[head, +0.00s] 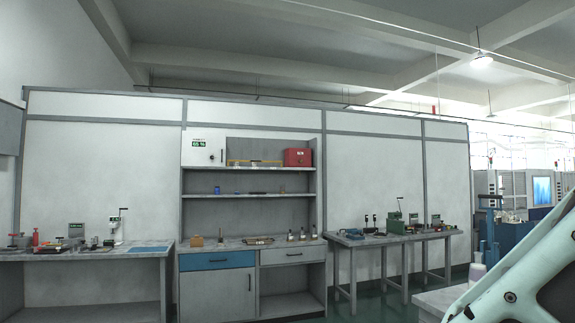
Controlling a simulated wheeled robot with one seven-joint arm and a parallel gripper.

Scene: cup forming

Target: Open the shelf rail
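A grey shelf unit (250,195) stands against the white wall panels, across the room from me. Its upper part has a small white cupboard door (204,153) and open shelves. A thin yellowish bar (254,163) lies along the top shelf, left of a red box (297,157). Below the counter are a blue-fronted drawer (217,261) and a pale grey drawer (292,255), both looking shut. I cannot tell which part is the shelf rail. My gripper is not in view.
A bench (90,252) with small tools stands left of the unit. A table (393,237) with a green device (396,224) stands to the right. A pale table corner (430,300) and a white bottle (477,277) are near, at lower right. Green floor shows between.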

